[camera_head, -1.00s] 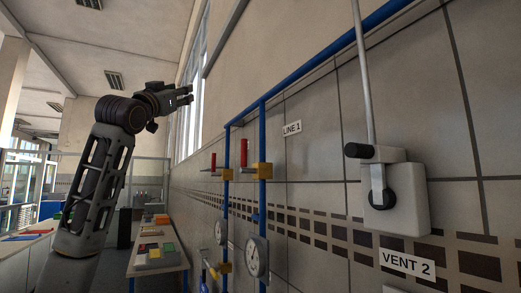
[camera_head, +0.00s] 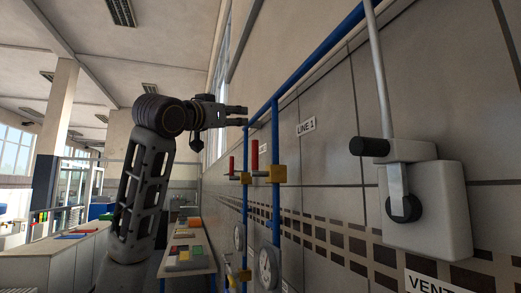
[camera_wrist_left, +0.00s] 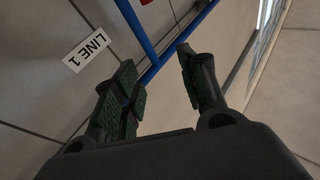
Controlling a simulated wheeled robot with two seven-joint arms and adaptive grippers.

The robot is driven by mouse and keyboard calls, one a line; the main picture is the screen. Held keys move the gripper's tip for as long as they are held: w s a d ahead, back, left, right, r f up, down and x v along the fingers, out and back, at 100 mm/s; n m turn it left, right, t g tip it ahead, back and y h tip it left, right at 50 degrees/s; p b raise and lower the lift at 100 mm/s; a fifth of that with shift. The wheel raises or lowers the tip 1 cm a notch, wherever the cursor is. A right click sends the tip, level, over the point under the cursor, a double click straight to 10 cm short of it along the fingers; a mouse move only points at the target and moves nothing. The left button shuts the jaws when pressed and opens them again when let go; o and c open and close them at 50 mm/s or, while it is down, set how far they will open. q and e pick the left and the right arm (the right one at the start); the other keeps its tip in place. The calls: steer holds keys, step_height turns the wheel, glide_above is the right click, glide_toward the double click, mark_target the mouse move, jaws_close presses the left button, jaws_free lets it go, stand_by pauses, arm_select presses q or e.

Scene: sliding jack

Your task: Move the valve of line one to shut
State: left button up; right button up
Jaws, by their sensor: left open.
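The LINE 1 sign (camera_head: 306,127) is on the wall, right of two blue vertical pipes (camera_head: 276,215). The nearer pipe has a yellow valve body (camera_head: 276,173) with an upright red handle (camera_head: 255,155) on its left. The farther pipe has a similar yellow body (camera_head: 246,177) and red handle (camera_head: 231,166). My left gripper (camera_head: 246,115) is open and empty, above the handles and near the top of the pipes. In the left wrist view, its fingers (camera_wrist_left: 155,62) are apart, with blue pipe (camera_wrist_left: 150,74) beyond and a red piece (camera_wrist_left: 145,2) cut off at the top edge.
A white wall box with a black-knobbed lever (camera_head: 370,147) stands out at right, above a partly cut-off VENT sign (camera_head: 432,284). Round gauges (camera_head: 268,267) sit low on the pipes. A bench (camera_head: 185,262) with coloured items stands at the wall. An overhead blue pipe runs along the wall.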

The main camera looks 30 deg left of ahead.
mark_target(253, 147)
arm_select(q)
step_height(253, 147, down, 6)
steer(key=n+g, duration=0.2)
steer(key=g, duration=0.1)
steer(key=shift+w+a, duration=0.35)
steer(key=shift+w, duration=0.1)
arm_select(e)
steer(key=shift+w+d, duration=0.15)
steer(key=shift+d, duration=0.3)
arm_select(q)
steer(key=w+p, duration=0.1)
steer(key=w, duration=0.3)
steer(key=w+p, duration=0.1)
steer(key=w, duration=0.3)
steer(key=w+a+p, duration=0.1)
steer(key=w+p, duration=0.1)
steer(key=w, duration=0.2)
steer(key=shift+w, duration=0.85)
arm_select(e)
steer(key=shift+a+r, duration=0.1)
steer(key=shift+r, duration=2.05)
arm_select(q)
jaws_close()
